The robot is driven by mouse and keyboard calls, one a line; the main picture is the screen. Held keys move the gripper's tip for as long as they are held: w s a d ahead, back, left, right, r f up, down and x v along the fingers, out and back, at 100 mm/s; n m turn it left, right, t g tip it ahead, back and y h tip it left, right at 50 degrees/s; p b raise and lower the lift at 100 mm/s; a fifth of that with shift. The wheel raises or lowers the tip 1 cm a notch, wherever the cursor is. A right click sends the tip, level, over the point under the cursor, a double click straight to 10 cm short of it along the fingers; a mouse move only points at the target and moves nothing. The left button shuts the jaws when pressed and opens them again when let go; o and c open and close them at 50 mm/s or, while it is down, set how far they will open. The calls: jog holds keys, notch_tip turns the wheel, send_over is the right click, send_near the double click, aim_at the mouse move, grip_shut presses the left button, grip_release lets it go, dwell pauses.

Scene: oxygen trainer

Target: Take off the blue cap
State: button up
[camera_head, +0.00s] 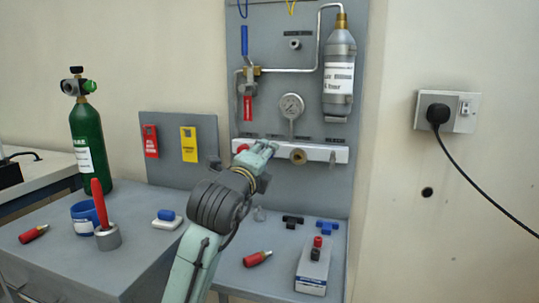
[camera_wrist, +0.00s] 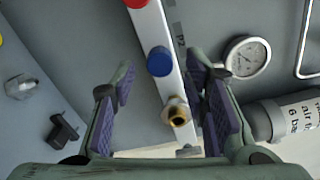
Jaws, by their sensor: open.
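The round blue cap (camera_wrist: 160,62) sits on the white manifold bar (camera_wrist: 149,30) in the wrist view, between the red cap (camera_wrist: 136,2) and an open brass fitting (camera_wrist: 177,111). My gripper (camera_wrist: 160,67) is open, with one finger on each side of the bar. The blue cap lies between the fingertips in the picture; I see no finger touching it, and its distance in depth is unclear. In the head view my gripper (camera_head: 265,149) is in front of the bar (camera_head: 325,152) and hides the blue cap.
A pressure gauge (camera_head: 292,106) and a grey cylinder (camera_head: 339,72) are on the panel above the bar. A green cylinder (camera_head: 88,143) stands left.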

jog(key=m+b, duration=0.1)
jog(key=m, duration=0.2)
jog(key=shift+m, duration=0.3)
jog(key=shift+m+b, duration=0.7)
jog(key=shift+m, duration=1)
jog(key=shift+m, duration=0.5)
jog(key=shift+w, duration=0.1)
